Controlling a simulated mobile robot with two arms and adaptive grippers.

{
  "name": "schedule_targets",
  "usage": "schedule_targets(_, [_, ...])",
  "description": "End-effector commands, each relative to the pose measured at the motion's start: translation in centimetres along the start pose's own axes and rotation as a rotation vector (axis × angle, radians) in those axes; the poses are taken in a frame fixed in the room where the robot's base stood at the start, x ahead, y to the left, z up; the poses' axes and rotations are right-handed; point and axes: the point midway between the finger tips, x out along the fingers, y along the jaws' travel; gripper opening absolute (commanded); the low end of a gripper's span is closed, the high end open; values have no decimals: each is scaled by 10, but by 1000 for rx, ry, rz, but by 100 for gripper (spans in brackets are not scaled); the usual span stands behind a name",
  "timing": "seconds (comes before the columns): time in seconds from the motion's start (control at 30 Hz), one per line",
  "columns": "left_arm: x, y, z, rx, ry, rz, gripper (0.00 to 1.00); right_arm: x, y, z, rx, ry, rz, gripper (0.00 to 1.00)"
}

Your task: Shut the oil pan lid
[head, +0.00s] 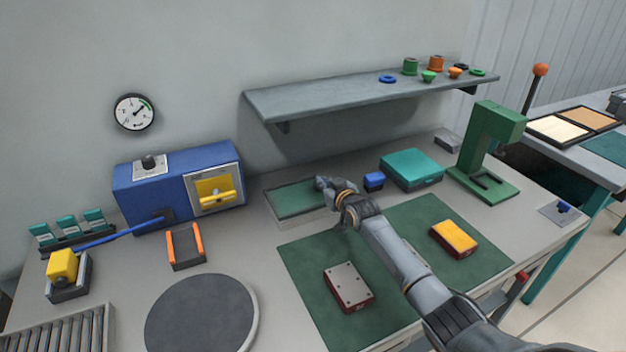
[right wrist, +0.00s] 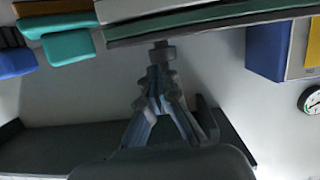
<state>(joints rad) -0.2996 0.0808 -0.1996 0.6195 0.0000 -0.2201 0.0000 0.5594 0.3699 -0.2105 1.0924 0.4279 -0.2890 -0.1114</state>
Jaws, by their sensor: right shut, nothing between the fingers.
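A shallow pale pan with a dark green flat top (head: 293,199) sits at the back of the table, left of the small blue block. I take it for the oil pan; whether the green surface is its lid or its inside is unclear. My right gripper (head: 322,183) is shut and empty at the pan's right back part, its arm reaching in from the lower right. In the right wrist view, turned upside down, the shut fingers (right wrist: 161,47) show close to a long green slab (right wrist: 205,22). Contact cannot be told. My left gripper is not in view.
A teal box (head: 412,168) and small blue block (head: 374,180) stand right of the pan; a green press (head: 487,150) is farther right. A blue oven-like box (head: 150,195) stands left. A shelf (head: 350,98) overhangs behind. Green mats (head: 310,262) lie in front.

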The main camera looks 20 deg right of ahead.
Motion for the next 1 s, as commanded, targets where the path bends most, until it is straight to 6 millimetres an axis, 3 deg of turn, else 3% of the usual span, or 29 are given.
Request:
schedule_targets(0.2, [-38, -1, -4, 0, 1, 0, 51, -7, 4, -51, 0, 9, 1, 0])
schedule_targets(0.27, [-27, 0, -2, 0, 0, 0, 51, -16, 2, -35, 1, 4, -1, 0])
schedule_targets(0.7, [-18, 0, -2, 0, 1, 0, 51, -86, 4, -36, 0, 9, 1, 0])
schedule_targets(1.0, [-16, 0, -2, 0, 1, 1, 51, -105, 5, -38, 0, 8, 1, 0])
